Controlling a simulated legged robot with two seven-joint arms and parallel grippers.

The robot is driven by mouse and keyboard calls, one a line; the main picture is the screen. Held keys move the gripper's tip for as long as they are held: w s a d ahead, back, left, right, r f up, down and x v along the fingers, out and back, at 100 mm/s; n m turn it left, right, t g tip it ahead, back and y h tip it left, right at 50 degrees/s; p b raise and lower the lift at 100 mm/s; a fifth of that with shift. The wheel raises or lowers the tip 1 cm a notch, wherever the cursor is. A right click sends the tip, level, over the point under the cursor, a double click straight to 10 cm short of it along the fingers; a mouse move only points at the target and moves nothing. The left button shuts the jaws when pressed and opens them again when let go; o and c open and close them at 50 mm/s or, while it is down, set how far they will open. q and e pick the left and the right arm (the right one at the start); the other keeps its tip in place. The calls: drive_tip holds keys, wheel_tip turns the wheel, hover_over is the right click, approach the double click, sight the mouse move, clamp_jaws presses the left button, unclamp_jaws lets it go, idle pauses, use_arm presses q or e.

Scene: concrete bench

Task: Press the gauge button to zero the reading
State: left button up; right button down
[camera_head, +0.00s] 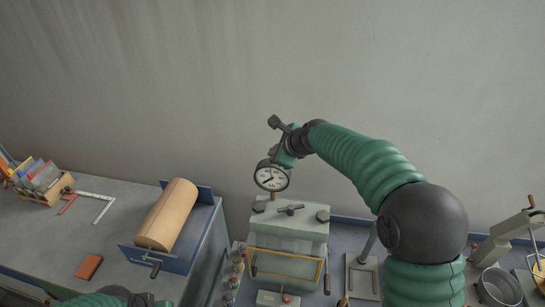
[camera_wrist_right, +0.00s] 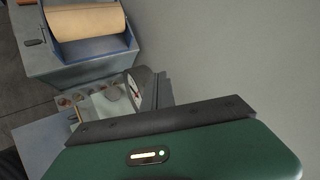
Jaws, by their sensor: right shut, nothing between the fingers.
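The round white-faced gauge (camera_head: 271,177) with a dark rim and needle stands on a brass stem above a pale grey-green box (camera_head: 290,222). In the right wrist view the gauge (camera_wrist_right: 133,88) shows edge-on, just left of my fingers. My right gripper (camera_head: 275,153) is shut and empty, close behind and above the gauge; I cannot tell whether it touches. Its dark fingers also show in the wrist view (camera_wrist_right: 160,91). A small red knob or button (camera_head: 287,298) sits on a low block in front of the box. Only part of my left arm shows at the bottom left.
A blue-framed holder with a tan roll (camera_head: 168,214) stands on the left bench. A rust-coloured block (camera_head: 89,266), a steel square (camera_head: 97,204) and a tool rack (camera_head: 44,182) lie nearby. A metal pot (camera_head: 499,287) stands at right. The grey wall behind is bare.

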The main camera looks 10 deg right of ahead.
drive_tip(key=shift+r+p, duration=0.35)
drive_tip(key=shift+r, duration=0.3)
wheel_tip(320, 180, up, 5)
drive_tip(key=p, duration=0.5)
idle(0.4)
